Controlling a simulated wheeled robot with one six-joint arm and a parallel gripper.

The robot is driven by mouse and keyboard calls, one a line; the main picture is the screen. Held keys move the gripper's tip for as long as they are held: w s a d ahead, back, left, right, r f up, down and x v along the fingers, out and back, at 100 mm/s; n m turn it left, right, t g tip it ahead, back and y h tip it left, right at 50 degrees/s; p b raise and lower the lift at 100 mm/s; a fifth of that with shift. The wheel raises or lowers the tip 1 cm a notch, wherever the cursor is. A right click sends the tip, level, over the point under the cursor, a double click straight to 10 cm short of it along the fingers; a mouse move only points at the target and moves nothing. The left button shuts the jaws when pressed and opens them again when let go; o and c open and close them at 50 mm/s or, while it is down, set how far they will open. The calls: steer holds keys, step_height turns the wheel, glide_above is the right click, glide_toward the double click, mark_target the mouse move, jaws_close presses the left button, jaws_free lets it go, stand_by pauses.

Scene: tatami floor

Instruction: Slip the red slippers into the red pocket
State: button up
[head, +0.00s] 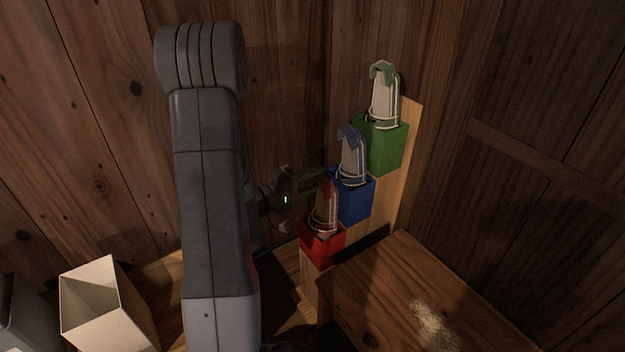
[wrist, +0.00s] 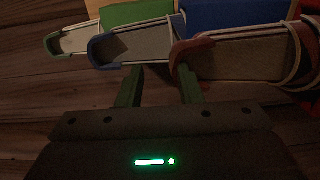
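The red slippers (head: 325,209) stand upright in the red pocket (head: 322,244), the lowest box on the board, with their upper part sticking out. In the wrist view the red slippers (wrist: 235,52) lie across the upper right. My gripper (head: 314,180) is beside their top end, on the left. In the wrist view my gripper (wrist: 160,78) has its two green fingers apart with nothing between them. The right fingertip is close to the end of the red slippers; I cannot tell if it touches. The red pocket is mostly out of the wrist view.
A blue pocket (head: 354,201) with blue slippers (head: 352,158) and a green pocket (head: 384,147) with green slippers (head: 385,100) rise behind the red one. A white open box (head: 105,302) stands at lower left. A wooden box (head: 425,290) is at lower right. Wooden walls close in behind.

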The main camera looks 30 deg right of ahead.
steer(key=s+a+p, duration=0.1)
steer(key=a+p, duration=0.1)
steer(key=a, duration=1.1)
steer(key=shift+a, duration=0.4)
steer(key=shift+d, duration=0.1)
stand_by(0.6)
steer(key=w+d+b, duration=0.1)
steer(key=d+b, duration=0.1)
steer(key=d, duration=1.1)
steer(key=shift+a, duration=0.15)
stand_by(0.5)
steer(key=s+a+p, duration=0.1)
steer(key=a+p, duration=0.1)
steer(key=a, duration=1.1)
steer(key=d+b, duration=0.2)
steer(key=d, duration=1.2)
step_height(320, 180, up, 7)
steer(key=w+p, duration=0.1)
steer(key=p, duration=0.7)
